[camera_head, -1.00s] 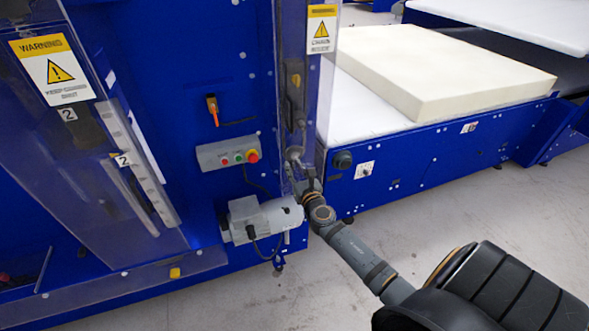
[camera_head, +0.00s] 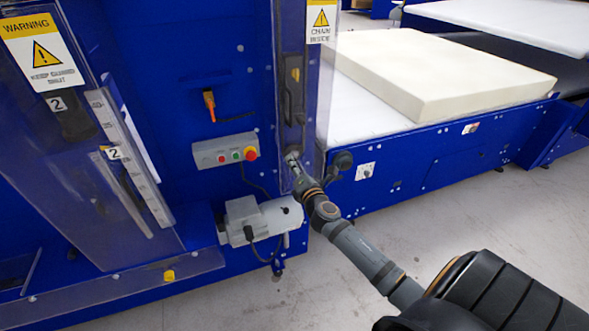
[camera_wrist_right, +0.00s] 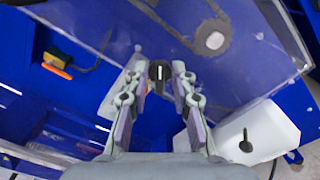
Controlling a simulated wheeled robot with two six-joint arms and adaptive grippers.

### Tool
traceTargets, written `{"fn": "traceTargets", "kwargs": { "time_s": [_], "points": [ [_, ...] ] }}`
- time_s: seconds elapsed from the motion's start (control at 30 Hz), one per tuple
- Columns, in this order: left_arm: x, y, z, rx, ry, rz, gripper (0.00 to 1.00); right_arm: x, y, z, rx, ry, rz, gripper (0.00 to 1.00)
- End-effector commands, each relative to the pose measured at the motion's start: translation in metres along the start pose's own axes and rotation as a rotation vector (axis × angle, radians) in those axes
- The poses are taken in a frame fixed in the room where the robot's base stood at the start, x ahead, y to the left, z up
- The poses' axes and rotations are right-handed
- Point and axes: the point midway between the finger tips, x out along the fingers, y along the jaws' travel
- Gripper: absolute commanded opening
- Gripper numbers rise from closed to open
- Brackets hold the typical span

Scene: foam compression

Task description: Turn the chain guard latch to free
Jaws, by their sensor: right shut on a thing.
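The chain guard (camera_head: 288,65) is a tall clear panel with a yellow "CHAIN INSIDE" label on the blue machine's right post. In the right wrist view, the latch (camera_wrist_right: 159,72) is a small dark knob with a white line, at the guard's edge. My right gripper (camera_head: 292,157) is at the lower part of the guard. In the right wrist view, its fingers (camera_wrist_right: 160,78) stand on either side of the latch and are shut on it. In the head view the gripper mostly hides the latch. My left gripper is not in view.
A grey control box (camera_head: 225,150) with coloured buttons is left of the gripper. A grey motor (camera_head: 262,219) sits just below. A white foam block (camera_head: 435,75) lies on the conveyor at right. The floor (camera_head: 480,230) in front is clear.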

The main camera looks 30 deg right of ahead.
Motion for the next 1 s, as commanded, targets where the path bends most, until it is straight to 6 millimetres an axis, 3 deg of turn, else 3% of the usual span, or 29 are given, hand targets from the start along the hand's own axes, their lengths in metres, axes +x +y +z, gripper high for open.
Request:
{"fn": "traceTargets", "kwargs": {
  "time_s": [0.5, 1.0],
  "points": [
    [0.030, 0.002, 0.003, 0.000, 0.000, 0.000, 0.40, 0.000, -0.004, -0.002, 0.441, 0.000, 0.000, 0.00],
    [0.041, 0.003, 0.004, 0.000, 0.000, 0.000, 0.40, 0.000, -0.003, -0.001, 0.633, -0.001, -0.001, 0.00]
  ]
}}
